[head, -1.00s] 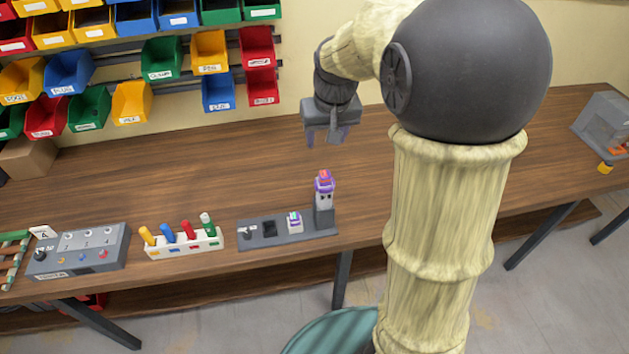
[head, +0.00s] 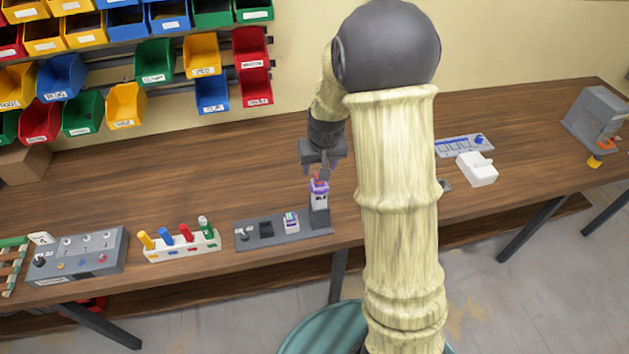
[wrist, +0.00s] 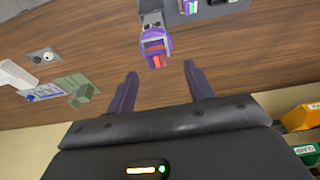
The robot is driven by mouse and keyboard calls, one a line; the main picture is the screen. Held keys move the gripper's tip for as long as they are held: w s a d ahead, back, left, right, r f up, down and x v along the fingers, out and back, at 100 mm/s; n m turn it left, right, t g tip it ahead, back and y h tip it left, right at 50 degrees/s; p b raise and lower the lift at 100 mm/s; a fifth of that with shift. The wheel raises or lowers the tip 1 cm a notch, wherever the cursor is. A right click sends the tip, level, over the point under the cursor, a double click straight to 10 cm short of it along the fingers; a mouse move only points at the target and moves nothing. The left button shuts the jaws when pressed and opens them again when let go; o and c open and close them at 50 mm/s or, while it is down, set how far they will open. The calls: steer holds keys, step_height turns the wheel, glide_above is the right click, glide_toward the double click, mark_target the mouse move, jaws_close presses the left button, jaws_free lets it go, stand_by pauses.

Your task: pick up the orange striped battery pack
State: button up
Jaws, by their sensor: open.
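The battery pack with orange stripes (head: 319,187) is purple and white and stands upright at the right end of a grey socket base (head: 265,231), against a grey post. In the wrist view the striped pack (wrist: 154,46) shows its purple end with orange-red bars, just beyond the fingertips and roughly centred between them. My gripper (head: 319,171) is open and points down right above the pack. The wrist view shows its two spread fingers (wrist: 160,75) with nothing between them. The fingers partly hide the pack's top in the head view.
A second white and purple pack with a green mark (head: 291,221) sits in the same base. A white rack of coloured cylinders (head: 182,246) and a grey switch box (head: 80,255) stand left. A white device (head: 477,169) lies right. Bare tabletop lies behind the base.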

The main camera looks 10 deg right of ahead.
mark_target(319, 182)
steer(key=shift+s+d+r, duration=0.1)
steer(key=shift+s+d, duration=0.05)
steer(key=shift+d, duration=0.15)
steer(key=shift+w+d+f+p, duration=0.1)
steer(key=shift+w+f+p, duration=0.15)
steer(key=shift+f+p, duration=0.35)
steer(key=shift+p+x, duration=0.65)
steer(key=shift+x, duration=1.3)
steer(key=shift+w+a, duration=0.2)
steer(key=shift+w, duration=0.15)
